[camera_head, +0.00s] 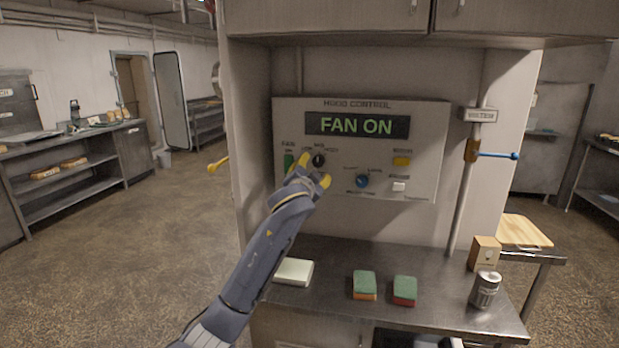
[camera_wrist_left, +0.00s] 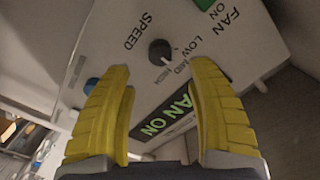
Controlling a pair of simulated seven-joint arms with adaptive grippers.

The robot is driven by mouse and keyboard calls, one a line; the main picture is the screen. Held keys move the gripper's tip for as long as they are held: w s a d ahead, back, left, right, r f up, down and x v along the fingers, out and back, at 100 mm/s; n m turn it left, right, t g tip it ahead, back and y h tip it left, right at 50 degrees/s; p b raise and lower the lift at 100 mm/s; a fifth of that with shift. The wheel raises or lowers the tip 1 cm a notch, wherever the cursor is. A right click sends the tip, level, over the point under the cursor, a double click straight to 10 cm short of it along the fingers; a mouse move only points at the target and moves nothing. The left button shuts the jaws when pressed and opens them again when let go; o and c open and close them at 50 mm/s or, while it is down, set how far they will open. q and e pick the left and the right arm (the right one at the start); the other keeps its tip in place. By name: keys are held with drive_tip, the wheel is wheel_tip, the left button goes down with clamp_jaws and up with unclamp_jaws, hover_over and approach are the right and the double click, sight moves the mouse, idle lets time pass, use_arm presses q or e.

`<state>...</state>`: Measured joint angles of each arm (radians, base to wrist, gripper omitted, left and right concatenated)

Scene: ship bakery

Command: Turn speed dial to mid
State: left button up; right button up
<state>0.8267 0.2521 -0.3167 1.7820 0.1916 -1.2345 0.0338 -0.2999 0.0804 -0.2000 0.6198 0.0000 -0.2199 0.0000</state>
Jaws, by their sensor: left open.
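The black speed dial (camera_head: 318,160) is on the white hood control panel (camera_head: 430,150), under the display reading FAN ON. In the left wrist view the dial (camera_wrist_left: 160,51) shows clearly, with the labels LOW, MID and HIGH around one side and SPEED on the other. I cannot tell for sure which label its pointer faces. My left gripper (camera_head: 315,172) is in front of the panel just below the dial. In the left wrist view its yellow fingers (camera_wrist_left: 162,72) are open and empty, with the dial beyond the gap between their tips. My right gripper is not in view.
A green fan switch (camera_head: 289,161) is left of the dial; a blue knob (camera_head: 362,181), a yellow button (camera_head: 401,161) and a white button (camera_head: 399,187) are to the right. Sponges (camera_head: 364,285) and a can (camera_head: 485,290) stand on the counter (camera_head: 440,263) below. A blue-handled lever (camera_head: 497,155) is at right.

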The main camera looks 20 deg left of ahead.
use_arm(q)
drive_tip(key=shift+s+d, duration=0.15)
drive_tip(key=shift+s, duration=1.15)
drive_tip(key=shift+s+d, duration=0.1)
drive_tip(key=shift+s, duration=1.15)
